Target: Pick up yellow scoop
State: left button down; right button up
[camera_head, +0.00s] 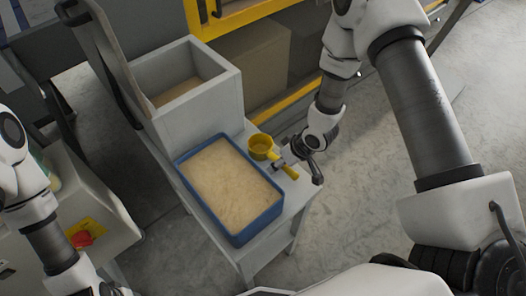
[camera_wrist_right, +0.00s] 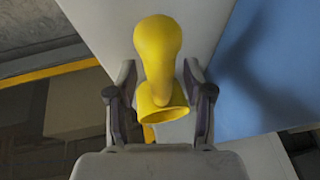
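The yellow scoop (camera_head: 260,147) lies on the grey table beside the blue tray (camera_head: 248,238), its handle pointing toward my right gripper (camera_head: 290,164).
The blue tray is filled with pale granular material. A grey open box (camera_head: 222,92) stands behind it on the table. A yellow-framed structure (camera_head: 240,18) is at the back. A machine with a red button (camera_head: 82,239) stands at left. Floor at right is clear.

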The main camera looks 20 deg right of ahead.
jog(key=shift+a, duration=0.1)
grip_shut()
notch_tip(320, 180, up, 10)
jog(key=shift+r, duration=0.1)
dwell(0.4)
